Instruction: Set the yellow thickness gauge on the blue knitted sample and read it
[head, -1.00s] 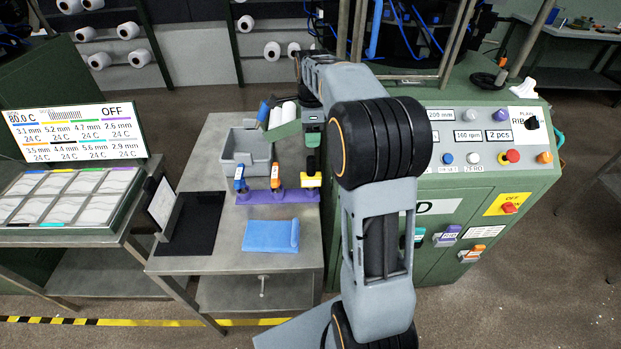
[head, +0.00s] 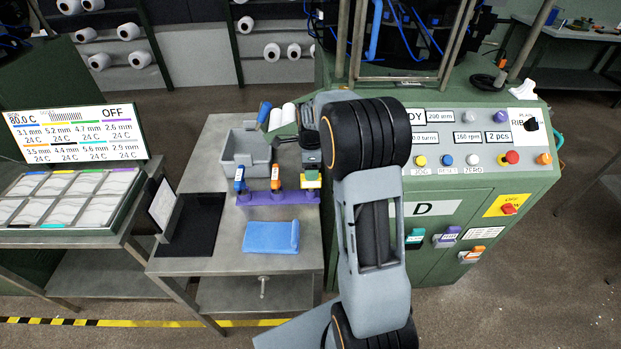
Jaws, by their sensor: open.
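The yellow thickness gauge (head: 313,183) stands at the right end of a purple rack (head: 258,199) on the metal table. Only its yellow lower part shows clearly. My gripper (head: 311,170) is open, right at the top of this gauge. Its fingers hide the gauge's upper part, and I cannot tell whether they touch it. The blue knitted sample (head: 268,237) lies flat on the table in front of the rack, with a thicker edge at its right. No gauge is on it. I cannot make out any gauge reading.
A blue gauge (head: 240,180) and an orange gauge (head: 275,178) stand in the same rack. A grey bin (head: 240,156) is behind them. The green control cabinet (head: 460,190) borders the table's right.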

